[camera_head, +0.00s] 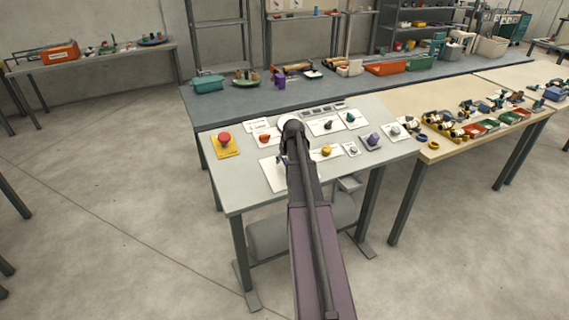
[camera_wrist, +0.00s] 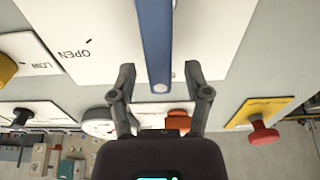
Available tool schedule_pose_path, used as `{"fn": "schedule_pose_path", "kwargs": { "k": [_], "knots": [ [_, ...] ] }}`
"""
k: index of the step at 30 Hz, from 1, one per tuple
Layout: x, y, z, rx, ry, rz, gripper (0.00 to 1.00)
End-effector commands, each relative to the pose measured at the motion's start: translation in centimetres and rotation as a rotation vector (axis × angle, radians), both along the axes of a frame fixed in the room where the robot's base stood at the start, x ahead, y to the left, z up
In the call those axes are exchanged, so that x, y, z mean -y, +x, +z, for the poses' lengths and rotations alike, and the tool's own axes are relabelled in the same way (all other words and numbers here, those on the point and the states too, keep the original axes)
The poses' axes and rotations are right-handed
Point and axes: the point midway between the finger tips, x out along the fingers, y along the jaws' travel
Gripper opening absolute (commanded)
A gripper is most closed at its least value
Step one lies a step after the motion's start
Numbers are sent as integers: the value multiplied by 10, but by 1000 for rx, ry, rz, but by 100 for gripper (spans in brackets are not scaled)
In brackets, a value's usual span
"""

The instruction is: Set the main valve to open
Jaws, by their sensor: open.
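In the wrist view a long blue lever (camera_wrist: 155,40) comes down from the top edge and ends between my gripper's fingers. I take it to be the main valve's handle; its pivot is out of view. A white plate (camera_wrist: 85,65) beside it on the left carries the word OPEN. My gripper (camera_wrist: 160,74) is open, with one finger on each side of the lever's end; contact cannot be told. In the head view my gripper (camera_head: 293,128) is over the panel table, and my arm hides the lever. Part of a white plate (camera_head: 273,178) shows left of the arm.
A red button (camera_head: 224,137) on a yellow plate lies left of my gripper; it also shows in the wrist view (camera_wrist: 263,132). An orange knob (camera_wrist: 178,121) is close by my fingers. A yellow knob (camera_head: 326,150) and a purple knob (camera_head: 373,139) stand to the right.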

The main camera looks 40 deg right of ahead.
Motion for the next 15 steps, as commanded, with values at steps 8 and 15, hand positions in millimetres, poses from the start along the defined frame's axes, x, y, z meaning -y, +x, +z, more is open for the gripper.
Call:
{"fn": "schedule_pose_path", "kwargs": {
  "k": [8,15],
  "knots": [
    [0,1,-3,0,0,0,63],
    [0,1,-3,0,0,0,45]
  ]
}}
